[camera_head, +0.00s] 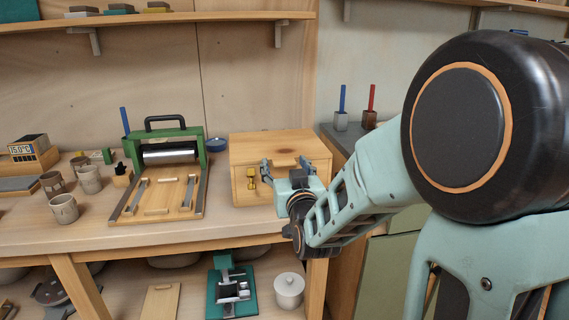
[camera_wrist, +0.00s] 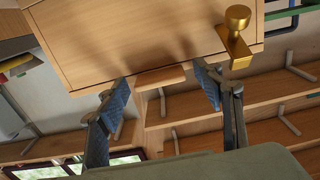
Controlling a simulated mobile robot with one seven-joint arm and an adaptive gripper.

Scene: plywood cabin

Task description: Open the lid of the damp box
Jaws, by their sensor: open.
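The damp box appears to be the pale wooden box (camera_head: 262,146) at the right end of the workbench; its lid looks shut. A brass knob or latch (camera_head: 251,178) is on its front, and also shows in the wrist view (camera_wrist: 236,36). My gripper (camera_head: 287,164) is in front of the box, fingers toward its front face and partly covering it. In the wrist view, my gripper (camera_wrist: 163,88) is open, and a small wooden lip (camera_wrist: 160,77) on the box's edge lies between its fingertips. I cannot tell whether either finger touches it.
A green-framed roller press (camera_head: 168,155) stands left of the box, with a blue dish (camera_head: 216,144) between them. Several mugs (camera_head: 64,208) stand further left. A grey cabinet (camera_head: 350,140) with brush holders is at the right. A white lidded jar (camera_head: 289,290) is on the lower shelf.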

